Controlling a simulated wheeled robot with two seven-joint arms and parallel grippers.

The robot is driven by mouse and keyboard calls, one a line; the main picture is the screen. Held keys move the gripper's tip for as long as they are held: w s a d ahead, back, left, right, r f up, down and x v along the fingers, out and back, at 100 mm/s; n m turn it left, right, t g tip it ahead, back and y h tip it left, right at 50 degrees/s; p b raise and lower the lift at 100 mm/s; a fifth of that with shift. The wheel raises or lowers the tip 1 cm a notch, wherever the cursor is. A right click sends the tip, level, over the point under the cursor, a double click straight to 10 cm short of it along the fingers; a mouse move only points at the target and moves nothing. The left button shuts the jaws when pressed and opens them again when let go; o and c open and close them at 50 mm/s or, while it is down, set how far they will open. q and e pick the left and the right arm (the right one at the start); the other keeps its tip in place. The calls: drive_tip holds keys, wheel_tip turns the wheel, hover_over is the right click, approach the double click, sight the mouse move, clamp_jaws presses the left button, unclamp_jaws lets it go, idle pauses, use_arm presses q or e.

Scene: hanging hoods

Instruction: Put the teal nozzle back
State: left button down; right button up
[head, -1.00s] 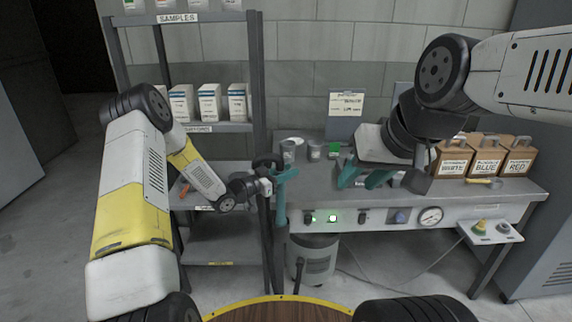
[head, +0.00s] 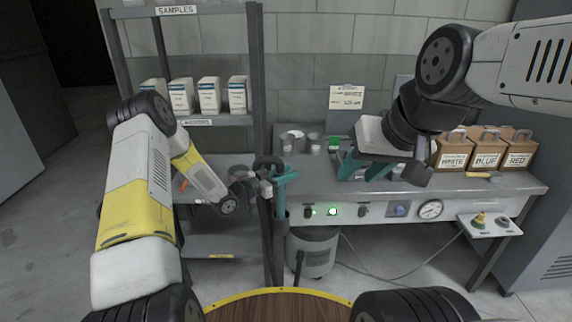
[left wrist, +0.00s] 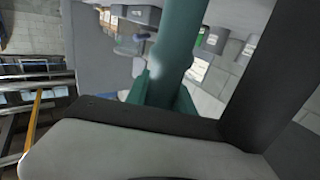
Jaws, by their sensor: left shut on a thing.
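The teal nozzle (head: 281,205) hangs roughly upright at the left end of the workbench, in front of the shelf's right post. My left gripper (head: 283,180) is shut on it near its upper part. In the left wrist view the nozzle (left wrist: 178,45) is a large teal tube running down to the teal fingertips (left wrist: 160,97). A dark curved piece shows just above the grip; I cannot tell how it joins the nozzle. My right gripper (head: 365,170) has its teal fingers apart, empty, over the bench.
A grey shelf (head: 254,60) with white cartons stands left. The bench (head: 430,198) carries metal cups (head: 298,138) and brown labelled boxes (head: 486,148). Its front has knobs and a gauge (head: 430,209). A canister (head: 312,252) stands underneath. A small side tray (head: 490,227) sits right.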

use_arm(q)
drive_tip(key=shift+f, duration=1.75)
drive_tip(key=c, duration=1)
unclamp_jaws()
drive_tip(key=v, duration=0.7)
drive_tip(key=shift+s+a, duration=0.25)
drive_tip(key=shift+a, duration=0.1)
